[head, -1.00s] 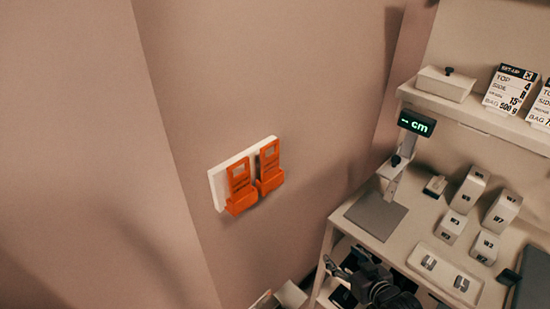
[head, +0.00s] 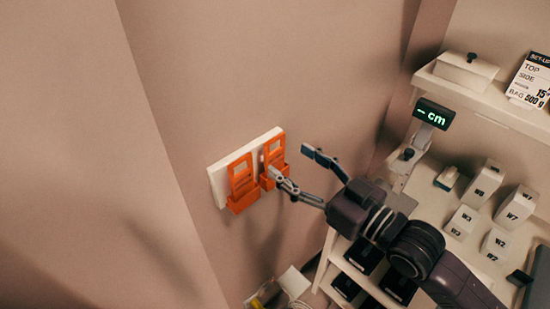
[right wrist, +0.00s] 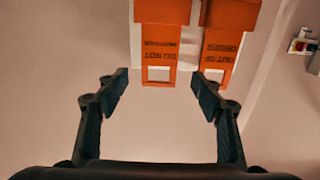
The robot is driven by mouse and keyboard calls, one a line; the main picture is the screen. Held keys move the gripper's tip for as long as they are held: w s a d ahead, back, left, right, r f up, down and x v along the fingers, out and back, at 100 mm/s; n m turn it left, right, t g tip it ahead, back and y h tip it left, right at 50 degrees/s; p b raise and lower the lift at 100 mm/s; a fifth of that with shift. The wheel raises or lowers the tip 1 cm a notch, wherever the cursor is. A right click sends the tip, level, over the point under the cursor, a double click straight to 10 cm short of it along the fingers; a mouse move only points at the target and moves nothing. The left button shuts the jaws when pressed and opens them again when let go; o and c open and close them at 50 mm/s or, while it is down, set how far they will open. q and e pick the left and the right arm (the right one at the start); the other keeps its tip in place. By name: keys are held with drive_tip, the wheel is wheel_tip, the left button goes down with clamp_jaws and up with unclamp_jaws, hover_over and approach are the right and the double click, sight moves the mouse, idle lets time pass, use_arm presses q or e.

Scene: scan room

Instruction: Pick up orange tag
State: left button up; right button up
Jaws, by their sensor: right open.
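Two orange tags stand side by side in orange holders on a white wall plate (head: 217,186): a left tag (head: 240,175) and a right tag (head: 267,150) in the head view. My right gripper (head: 290,161) is open and empty in front of the right tag, one finger overlapping it in the picture. In the right wrist view, a tag with dark lettering and a square hole (right wrist: 160,55) lies ahead between the open fingers (right wrist: 160,80). The second tag (right wrist: 222,50) is beside it, past the right finger. I cannot tell whether a finger touches a tag. My left gripper is not in view.
At the right stands a shelf unit (head: 415,185) with a "cm" display (head: 432,113), several white labelled blocks, a white box (head: 466,72) and a sign card (head: 530,80). A white object and cables lie low, below the plate. The wall left of the plate is bare.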

sight(280, 151)
drive_tip(key=p+x, duration=0.1)
drive_tip(key=x, duration=0.2)
drive_tip(key=shift+w+a+r+p, duration=0.25)
drive_tip(key=shift+w+p, duration=0.1)
drive_tip(key=shift+w+a+f, duration=0.15)
drive_tip(key=shift+w+a, duration=0.15)
drive_tip(key=shift+a, duration=0.05)
drive_tip(key=c, duration=1)
drive_tip(key=shift+c, duration=0.2)
wheel_tip(280, 151, up, 20)
drive_tip(key=b, duration=0.1)
